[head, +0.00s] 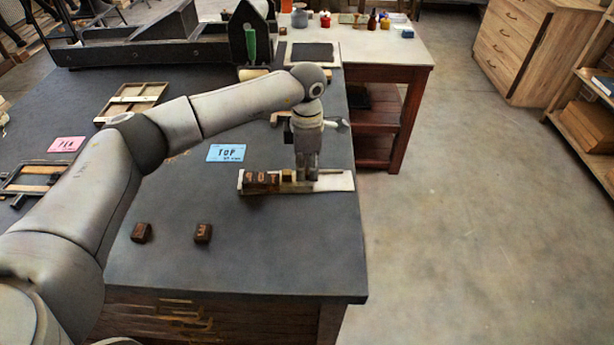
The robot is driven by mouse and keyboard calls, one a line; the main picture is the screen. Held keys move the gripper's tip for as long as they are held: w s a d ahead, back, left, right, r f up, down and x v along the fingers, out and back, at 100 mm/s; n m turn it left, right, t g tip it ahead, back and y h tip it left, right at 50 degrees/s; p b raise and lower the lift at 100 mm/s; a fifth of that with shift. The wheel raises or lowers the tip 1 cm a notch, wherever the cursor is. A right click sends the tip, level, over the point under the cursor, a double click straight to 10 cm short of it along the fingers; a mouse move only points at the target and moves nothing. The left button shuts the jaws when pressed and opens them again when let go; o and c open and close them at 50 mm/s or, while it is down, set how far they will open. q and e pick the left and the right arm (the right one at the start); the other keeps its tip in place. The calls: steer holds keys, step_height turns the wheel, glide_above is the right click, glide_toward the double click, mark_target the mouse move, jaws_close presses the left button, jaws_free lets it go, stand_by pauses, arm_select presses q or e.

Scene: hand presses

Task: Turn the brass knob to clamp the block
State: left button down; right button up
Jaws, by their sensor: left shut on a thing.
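A pale, narrow composing tray (338,182) lies near the right edge of the dark table. Dark brown letter blocks (262,182) stand in a row at its left end. A small brass-coloured piece (287,175) shows just right of the blocks, against my left gripper. My left gripper (306,178) points straight down over the middle of the tray, its fingers close together. It is shut on what seems to be the brass knob, which the fingers mostly hide. My right gripper is not in view.
Two loose brown blocks, one plain-looking (142,232) and one marked 3 (203,232), lie on the near tabletop. A black press (150,45) stands behind. Open floor lies right.

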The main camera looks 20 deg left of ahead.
mark_target(307, 171)
arm_select(q)
steer(key=shift+f+m+b, duration=0.15)
steer(key=shift+m+b, duration=0.95)
steer(key=shift+m, duration=0.1)
steer(key=shift+m+b, duration=0.9)
steer(key=shift+m, duration=0.3)
steer(key=shift+r, duration=0.2)
steer(key=c, duration=1.3)
jaws_free()
step_height(307, 171, up, 12)
steer(key=shift+w, duration=0.15)
